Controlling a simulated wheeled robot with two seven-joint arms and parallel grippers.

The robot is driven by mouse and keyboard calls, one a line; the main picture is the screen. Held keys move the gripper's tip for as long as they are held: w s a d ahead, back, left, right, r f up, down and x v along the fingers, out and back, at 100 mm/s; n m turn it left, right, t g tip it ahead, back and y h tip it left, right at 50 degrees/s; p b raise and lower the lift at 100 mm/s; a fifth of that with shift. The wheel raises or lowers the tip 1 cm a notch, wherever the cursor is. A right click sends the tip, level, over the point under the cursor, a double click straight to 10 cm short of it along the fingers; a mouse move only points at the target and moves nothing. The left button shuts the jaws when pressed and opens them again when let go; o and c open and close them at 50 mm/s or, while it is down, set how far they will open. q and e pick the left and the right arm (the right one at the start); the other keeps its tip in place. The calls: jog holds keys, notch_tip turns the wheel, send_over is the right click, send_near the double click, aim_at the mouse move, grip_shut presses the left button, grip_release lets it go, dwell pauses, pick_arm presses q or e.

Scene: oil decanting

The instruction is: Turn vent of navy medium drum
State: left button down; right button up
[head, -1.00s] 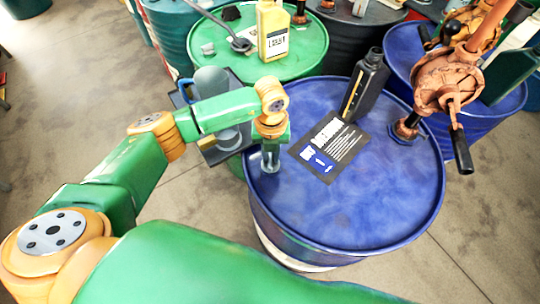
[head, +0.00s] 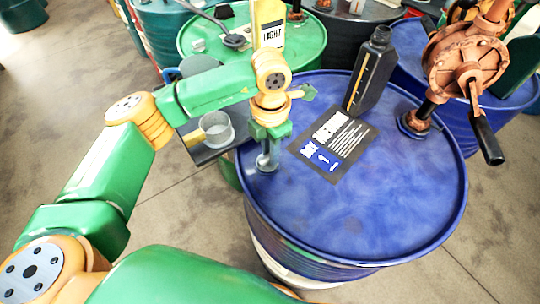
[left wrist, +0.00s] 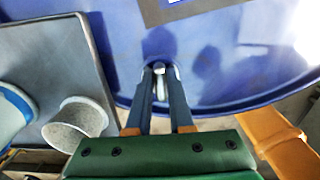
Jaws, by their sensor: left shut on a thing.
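The navy medium drum (head: 390,210) stands upright in the middle of the head view, its blue lid facing up. Its vent (left wrist: 159,70) is a small metal fitting near the lid's rim, seen between my fingertips in the left wrist view. My left gripper (head: 266,162) points down at the lid's left edge and is shut on the vent; the fingers hide most of it in the head view. In the left wrist view my left gripper (left wrist: 160,78) has a finger on each side of the vent. My right gripper is not in view.
A dark bottle (head: 368,75) and a black label sheet (head: 333,145) are on the navy lid. A rotary pump (head: 465,62) rises at its right. A grey tray (left wrist: 70,40) with a cup (left wrist: 75,122) is beside the drum. A green drum (head: 305,50) stands behind.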

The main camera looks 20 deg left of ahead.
pick_arm(q)
jog(key=shift+d+m+b, duration=0.1)
jog(key=shift+m+b, duration=1.2)
jog(key=shift+m, duration=0.6)
jog(key=shift+r, duration=0.1)
jog(key=c, duration=0.8)
grip_release()
jog(key=shift+s, duration=0.15)
jog(key=shift+r, duration=0.35)
notch_tip(320, 180, up, 6)
jog(key=shift+r+b, duration=0.2)
jog(key=shift+b, duration=0.4)
